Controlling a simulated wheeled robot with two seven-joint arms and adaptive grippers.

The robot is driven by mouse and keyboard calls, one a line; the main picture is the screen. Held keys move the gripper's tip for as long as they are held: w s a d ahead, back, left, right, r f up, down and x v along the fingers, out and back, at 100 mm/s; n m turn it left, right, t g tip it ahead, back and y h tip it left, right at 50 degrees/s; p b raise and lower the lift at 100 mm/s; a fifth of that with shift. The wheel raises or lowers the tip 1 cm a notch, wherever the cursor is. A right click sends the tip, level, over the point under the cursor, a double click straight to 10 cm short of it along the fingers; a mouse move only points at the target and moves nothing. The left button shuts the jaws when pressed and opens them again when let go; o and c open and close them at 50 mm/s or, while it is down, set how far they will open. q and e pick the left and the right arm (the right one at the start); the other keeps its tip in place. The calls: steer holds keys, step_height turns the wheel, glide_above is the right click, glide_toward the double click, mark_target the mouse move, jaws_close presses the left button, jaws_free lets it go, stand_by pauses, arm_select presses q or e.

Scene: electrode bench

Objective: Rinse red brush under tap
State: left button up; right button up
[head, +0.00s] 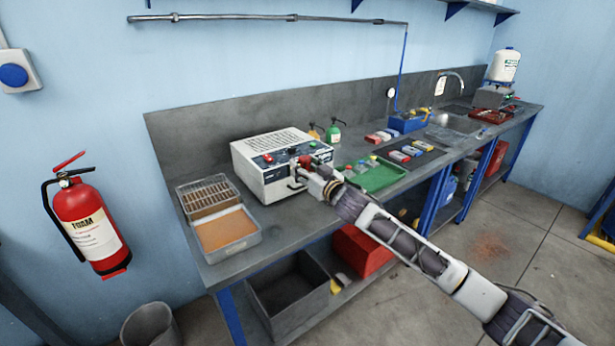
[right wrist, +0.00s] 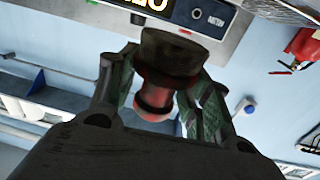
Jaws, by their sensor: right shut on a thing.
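My right gripper (head: 303,172) is in front of the white machine on the bench. It is shut on a short red and dark round thing, which looks like the red brush (right wrist: 155,97). In the right wrist view the fingers (right wrist: 163,90) stand on both sides of it, with its dark part toward the machine's panel. In the head view the held thing is small and hard to make out. The curved tap (head: 455,74) rises over the sink (head: 458,122) at the far right of the bench, well away from the gripper. My left gripper is not in view.
The white machine (head: 262,181) stands close to the gripper. A green tray (head: 382,178) with small items lies to its right, then coloured blocks on dark mats (head: 428,158) and a blue box (head: 408,123). A metal tray with an orange-brown bed (head: 226,229) is at left.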

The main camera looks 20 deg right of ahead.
mark_target(302, 159)
steer(key=r, duration=0.1)
steer(key=s+r, duration=0.1)
steer(key=r, duration=0.1)
steer(key=shift+s+a+r, duration=0.1)
steer(key=shift+s+a, duration=0.25)
steer(key=s+d+f+m+h, duration=0.1)
steer(key=s+f+h, duration=0.1)
steer(key=s+f, duration=0.6)
steer(key=s+d+f+m+h, duration=0.2)
steer(key=s+f, duration=0.6)
steer(key=f, duration=0.7)
steer(key=shift+s+t+h, duration=0.3)
steer(key=shift+s+h, duration=0.1)
steer(key=shift+h, duration=0.1)
steer(key=shift+w+d, duration=0.1)
steer(key=shift+d, duration=0.15)
